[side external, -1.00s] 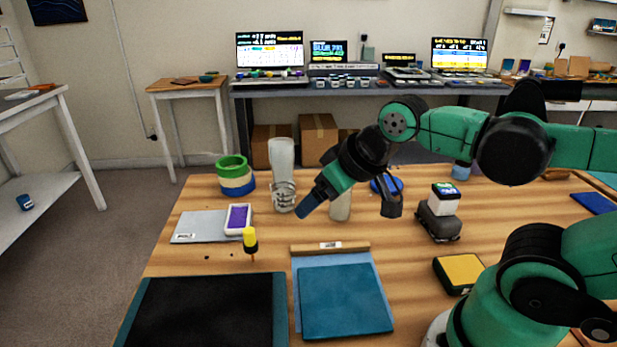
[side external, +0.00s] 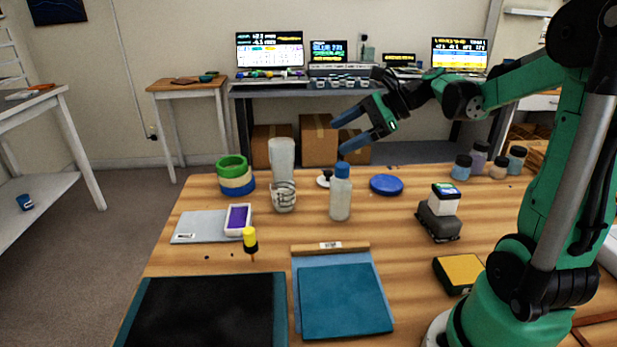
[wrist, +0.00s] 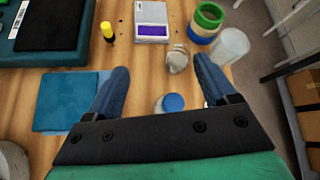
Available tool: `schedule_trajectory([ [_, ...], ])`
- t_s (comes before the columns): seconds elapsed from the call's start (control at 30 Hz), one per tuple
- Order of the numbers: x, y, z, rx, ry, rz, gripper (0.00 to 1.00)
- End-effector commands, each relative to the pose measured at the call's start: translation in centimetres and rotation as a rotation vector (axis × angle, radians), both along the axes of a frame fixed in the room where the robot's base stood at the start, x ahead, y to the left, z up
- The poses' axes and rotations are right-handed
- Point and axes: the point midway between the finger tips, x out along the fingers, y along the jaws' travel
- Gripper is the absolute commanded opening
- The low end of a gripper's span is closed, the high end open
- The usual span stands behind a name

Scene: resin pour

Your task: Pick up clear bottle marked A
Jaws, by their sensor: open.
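A clear bottle with a blue cap (side external: 340,200) stands upright on the wooden table, beside a glass beaker. I cannot read any marking on it. In the wrist view, its blue cap (wrist: 173,102) shows between my two fingers, below their tips in the picture. My gripper (side external: 339,137) is open and empty, raised above the table with its fingertips just above the cap in the side view. In the wrist view, the spread fingers of my gripper (wrist: 161,64) have table between them.
The beaker (side external: 284,197) and a tall translucent cylinder (side external: 282,155) stand left of the bottle. A blue disc (side external: 386,184) lies to its right, near a dark scale-like device (side external: 439,222). Tape rolls (side external: 235,176) stand at left. Several capped jars (side external: 480,158) stand at back right.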

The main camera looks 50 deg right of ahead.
Motion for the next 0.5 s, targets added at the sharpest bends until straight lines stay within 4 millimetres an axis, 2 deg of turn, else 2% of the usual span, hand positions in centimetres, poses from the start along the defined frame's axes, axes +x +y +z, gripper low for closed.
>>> schedule_trajectory([
  [0.03,-0.3,-1.8,0.0,0.102,0.003,-0.070,0.78],
  [0.1,-0.8,-3.8,0.1,0.253,0.005,-0.154,0.78],
  [0.17,-1.2,-5.0,-0.2,0.347,0.006,-0.196,0.78],
  [0.3,-1.0,-4.5,-3.8,0.333,0.009,-0.182,0.78],
  [0.5,-1.0,-4.4,-7.3,0.330,0.008,-0.181,0.78],
])
